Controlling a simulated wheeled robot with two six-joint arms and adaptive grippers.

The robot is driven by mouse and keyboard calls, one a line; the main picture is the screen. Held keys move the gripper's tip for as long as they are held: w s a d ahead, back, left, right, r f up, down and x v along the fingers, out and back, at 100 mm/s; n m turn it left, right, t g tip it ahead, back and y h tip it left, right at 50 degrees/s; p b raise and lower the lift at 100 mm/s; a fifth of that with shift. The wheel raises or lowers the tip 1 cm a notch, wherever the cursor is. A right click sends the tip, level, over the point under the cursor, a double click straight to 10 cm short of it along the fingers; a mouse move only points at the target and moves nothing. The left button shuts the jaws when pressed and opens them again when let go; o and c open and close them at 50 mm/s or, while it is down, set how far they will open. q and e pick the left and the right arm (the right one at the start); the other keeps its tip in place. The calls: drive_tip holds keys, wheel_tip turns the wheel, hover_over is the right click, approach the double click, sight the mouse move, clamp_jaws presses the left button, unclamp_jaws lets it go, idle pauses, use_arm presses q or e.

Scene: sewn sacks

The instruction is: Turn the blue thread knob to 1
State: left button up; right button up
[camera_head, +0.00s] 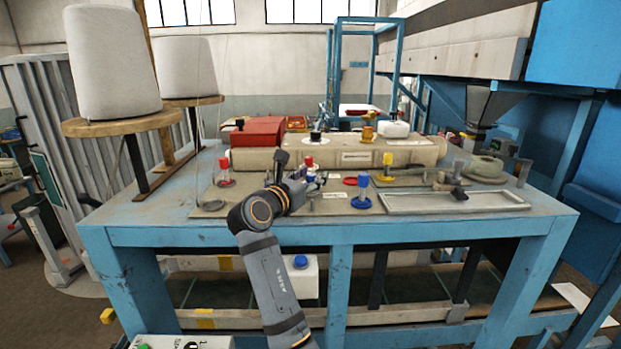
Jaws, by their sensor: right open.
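A blue knob (362,189) stands upright on a blue disc on the table, to the right of my gripper. I cannot tell from this view which is the thread knob, and no number on either can be read. My right gripper (305,184) is open, reaching over the front of the table beside the red-topped part. I cannot tell whether it touches that part. My left gripper is not in view.
The blue-framed table (330,236) holds a red-topped knob (225,172) at left, a yellow-topped one (387,164) at right, and a long beige machine housing (400,154) behind. A shallow metal tray (455,203) lies front right. Large white thread cones (113,62) stand at left.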

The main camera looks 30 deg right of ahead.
sight(310, 175)
wheel_tip(310, 175, up, 10)
drive_tip(key=shift+f, duration=0.15)
drive_tip(key=shift+f, duration=0.1)
idle(0.5)
